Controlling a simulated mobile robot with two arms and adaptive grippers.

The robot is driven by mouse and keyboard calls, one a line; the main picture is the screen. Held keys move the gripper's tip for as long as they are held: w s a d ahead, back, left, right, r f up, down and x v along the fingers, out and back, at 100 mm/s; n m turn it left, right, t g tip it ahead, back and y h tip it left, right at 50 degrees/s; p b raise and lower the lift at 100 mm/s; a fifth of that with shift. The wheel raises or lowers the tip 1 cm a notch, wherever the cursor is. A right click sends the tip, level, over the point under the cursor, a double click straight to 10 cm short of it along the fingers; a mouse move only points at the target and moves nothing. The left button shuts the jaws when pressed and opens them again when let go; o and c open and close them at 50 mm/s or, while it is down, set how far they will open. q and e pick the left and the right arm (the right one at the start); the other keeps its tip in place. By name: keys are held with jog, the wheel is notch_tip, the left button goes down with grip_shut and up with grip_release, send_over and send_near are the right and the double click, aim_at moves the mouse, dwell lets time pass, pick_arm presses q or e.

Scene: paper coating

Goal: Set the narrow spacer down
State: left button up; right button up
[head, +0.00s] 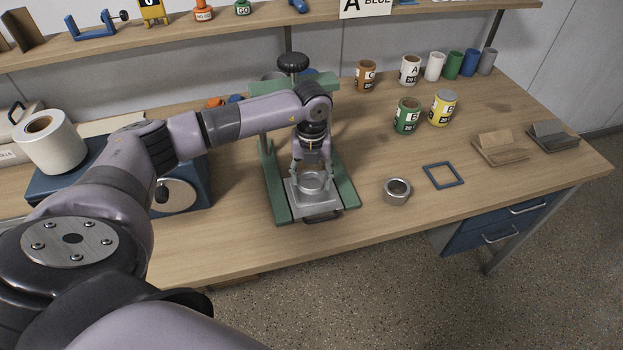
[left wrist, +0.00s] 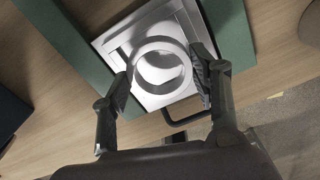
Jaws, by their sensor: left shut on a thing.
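The narrow spacer, a silver metal ring (head: 312,188), is between the fingers of my left gripper (head: 312,172). The ring (left wrist: 160,41) also shows in the left wrist view, with one finger of the left gripper (left wrist: 162,83) on each side. It is over the square metal plate (head: 297,207) of the green press frame (head: 271,186). I cannot tell whether the ring touches the plate. My right gripper is not in view.
A second, thicker metal ring (head: 397,193) stands on the bench right of the press. A blue square frame (head: 459,181) lies beyond it. Green (head: 406,117) and yellow (head: 443,108) cans stand behind. The bench's front right is clear.

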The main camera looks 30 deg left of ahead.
pick_arm(q)
notch_tip(320, 180, down, 2)
jog(key=shift+f, duration=0.1)
jog(key=shift+f, duration=0.1)
jog(key=o, duration=1.1)
jog(key=shift+o, duration=0.2)
